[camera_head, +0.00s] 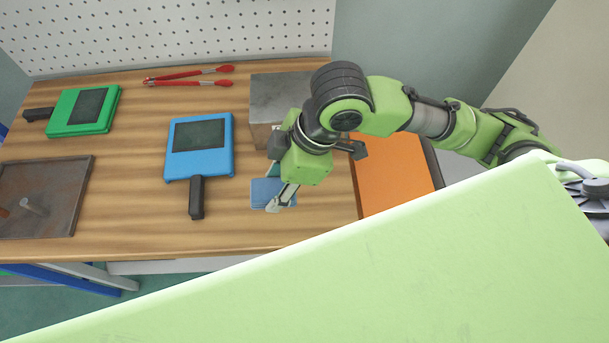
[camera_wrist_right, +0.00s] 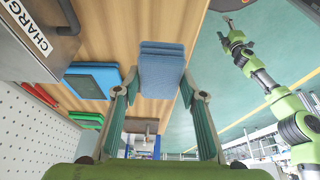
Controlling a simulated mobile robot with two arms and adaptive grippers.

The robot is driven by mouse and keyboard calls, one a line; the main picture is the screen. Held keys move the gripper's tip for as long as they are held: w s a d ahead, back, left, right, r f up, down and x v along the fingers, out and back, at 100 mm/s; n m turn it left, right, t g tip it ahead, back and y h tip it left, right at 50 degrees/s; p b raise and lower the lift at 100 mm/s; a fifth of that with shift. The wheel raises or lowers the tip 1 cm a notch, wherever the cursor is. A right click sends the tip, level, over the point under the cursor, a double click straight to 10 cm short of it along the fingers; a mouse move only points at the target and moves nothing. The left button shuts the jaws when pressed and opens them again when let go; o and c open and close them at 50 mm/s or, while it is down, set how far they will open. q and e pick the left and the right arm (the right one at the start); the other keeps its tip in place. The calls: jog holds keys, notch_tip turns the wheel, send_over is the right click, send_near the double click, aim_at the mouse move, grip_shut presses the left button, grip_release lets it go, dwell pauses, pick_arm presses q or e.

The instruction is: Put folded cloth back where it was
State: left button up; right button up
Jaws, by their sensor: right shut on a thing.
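The blue folded cloth (camera_head: 265,193) shows near the front right of the wooden table (camera_head: 140,220), partly hidden by my right gripper (camera_head: 278,198). In the right wrist view, the cloth (camera_wrist_right: 162,70) is a layered stack between the two fingertips of my right gripper (camera_wrist_right: 162,92), which is shut on it. I cannot tell whether the cloth touches the table. In the right wrist view my left arm stretches along the right side, and its gripper (camera_wrist_right: 228,22) is too small to read.
A grey metal box (camera_head: 280,97) stands just behind my right gripper. An orange case (camera_head: 393,180) is to its right. A blue device (camera_head: 200,165), a green device (camera_head: 85,125), red-handled tongs (camera_head: 190,83) and a dark metal tray (camera_head: 60,180) lie to the left. Bare wood lies between them.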

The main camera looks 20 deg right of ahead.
jog(key=w+d+f, duration=0.1)
jog(key=d, duration=0.1)
jog(key=w+d+f, duration=0.1)
jog(key=f, duration=0.1)
jog(key=w+d+f, duration=0.1)
jog(key=d+f, duration=0.1)
jog(key=shift+w+d+f+p, duration=0.15)
jog(key=shift+w+d+p, duration=0.05)
jog(key=shift+d+p, duration=0.15)
jog(key=shift+w+d+f, duration=0.25)
jog(key=shift+w+f, duration=0.05)
jog(key=shift+f, duration=0.25)
jog(key=f, duration=0.1)
jog(key=f+p, duration=0.1)
jog(key=f, duration=0.1)
jog(key=shift+w+d, duration=0.2)
jog(key=shift+d, duration=0.2)
jog(key=shift+f, duration=0.45)
pick_arm(q)
jog(key=shift+d+r, duration=0.3)
jog(key=shift+r, duration=0.3)
jog(key=shift+d+r, duration=0.25)
jog(key=shift+r, duration=0.3)
jog(key=shift+a, duration=0.15)
pick_arm(e)
jog(key=shift+a+f, duration=0.1)
jog(key=o, duration=1.2)
